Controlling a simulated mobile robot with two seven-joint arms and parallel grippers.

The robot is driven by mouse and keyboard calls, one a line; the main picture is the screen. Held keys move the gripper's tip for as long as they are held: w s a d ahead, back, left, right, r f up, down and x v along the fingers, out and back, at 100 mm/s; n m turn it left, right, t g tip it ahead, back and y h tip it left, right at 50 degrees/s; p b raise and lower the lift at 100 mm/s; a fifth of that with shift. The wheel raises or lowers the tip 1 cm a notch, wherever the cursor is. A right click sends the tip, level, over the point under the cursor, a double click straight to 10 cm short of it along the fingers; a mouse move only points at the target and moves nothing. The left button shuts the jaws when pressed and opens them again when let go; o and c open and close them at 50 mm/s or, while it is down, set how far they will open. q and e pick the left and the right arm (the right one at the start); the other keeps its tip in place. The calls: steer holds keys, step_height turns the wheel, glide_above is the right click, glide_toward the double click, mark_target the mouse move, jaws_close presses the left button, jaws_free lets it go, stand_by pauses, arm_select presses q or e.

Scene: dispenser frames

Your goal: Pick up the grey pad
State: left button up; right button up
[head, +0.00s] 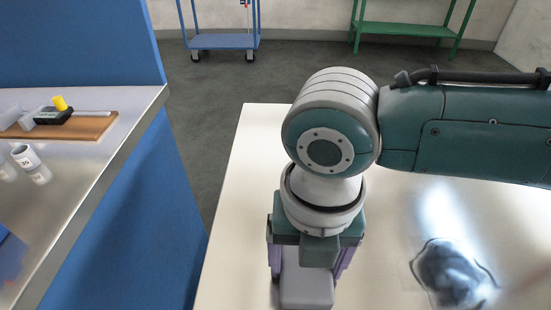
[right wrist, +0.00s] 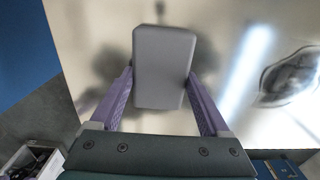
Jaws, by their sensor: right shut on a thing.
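The grey pad (right wrist: 163,66) is a rounded grey block. In the right wrist view it sits between the two purple fingers of my right gripper (right wrist: 160,98), which is shut on it. In the head view the right gripper (head: 307,268) points down over the white table, with the pad (head: 306,289) showing below it at the bottom edge. A blurred shadow lies on the table behind the pad in the wrist view; I cannot tell how far the pad is above the surface. My left gripper is not in view.
The white table (head: 247,170) is mostly clear, with a dark patterned patch (head: 452,273) at right. A blue cart (head: 222,42) and green rack (head: 408,29) stand behind.

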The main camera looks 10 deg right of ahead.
steer(key=shift+r, duration=0.5)
step_height(320, 180, up, 19)
steer(key=p, duration=0.3)
